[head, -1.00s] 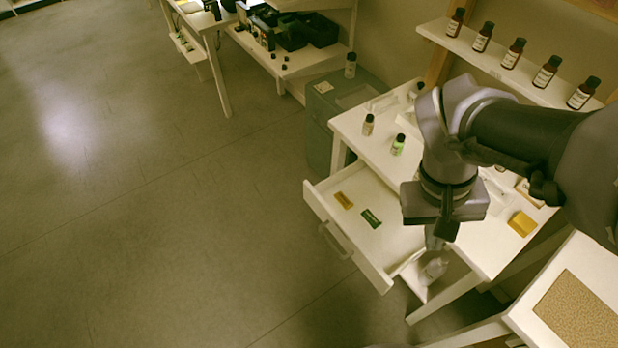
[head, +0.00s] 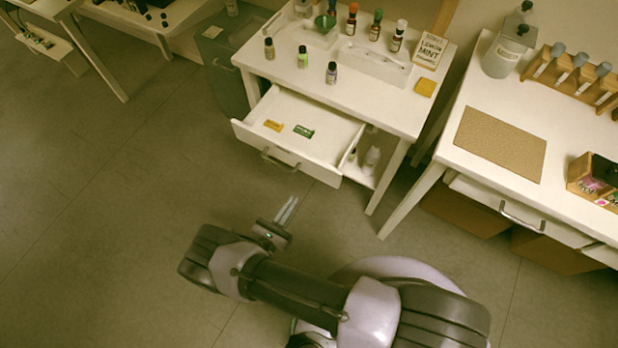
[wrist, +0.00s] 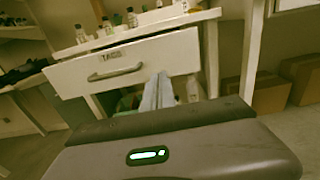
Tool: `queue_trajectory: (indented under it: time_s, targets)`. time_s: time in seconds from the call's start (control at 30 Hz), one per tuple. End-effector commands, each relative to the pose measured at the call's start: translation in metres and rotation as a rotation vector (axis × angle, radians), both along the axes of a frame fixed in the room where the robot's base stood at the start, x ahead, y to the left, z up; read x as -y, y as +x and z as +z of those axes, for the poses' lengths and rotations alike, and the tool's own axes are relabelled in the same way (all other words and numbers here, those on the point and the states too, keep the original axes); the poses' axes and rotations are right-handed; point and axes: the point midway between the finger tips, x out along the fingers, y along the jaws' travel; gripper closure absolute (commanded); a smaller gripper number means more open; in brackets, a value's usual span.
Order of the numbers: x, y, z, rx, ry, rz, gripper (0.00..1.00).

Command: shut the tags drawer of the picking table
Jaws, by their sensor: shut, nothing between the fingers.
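The tags drawer (head: 329,140) of the picking table (head: 385,112) stands pulled out, with a yellow tag (head: 273,125) and a green tag (head: 303,131) inside. Its handle (head: 279,160) is on the front; in the wrist view the drawer front (wrist: 140,62) faces me with the handle (wrist: 114,74) left of centre. My gripper (head: 287,210) is shut and empty, apart from the drawer and in front of it in the head view. In the wrist view my fingertips (wrist: 157,92) overlap the drawer front's lower edge, right of the handle.
Small bottles (head: 331,73) stand on the picking table. Below the drawer a shelf holds a clear bottle (head: 371,159). A second table with a brown mat (head: 500,143) stands on the right. A grey bin (head: 222,62) is at the left. The floor before the drawer is clear.

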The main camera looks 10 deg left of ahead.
Motion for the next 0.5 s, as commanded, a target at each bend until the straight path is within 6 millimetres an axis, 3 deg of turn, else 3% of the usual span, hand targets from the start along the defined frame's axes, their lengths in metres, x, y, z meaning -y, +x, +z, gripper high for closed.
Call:
queue_trajectory:
  time_s: [0.3,0.5]
  targets:
    - [0.028,0.063,-0.001,-0.001,0.0,-0.007,1.0]
    - [0.039,0.089,-0.001,-0.001,0.001,-0.006,1.0]
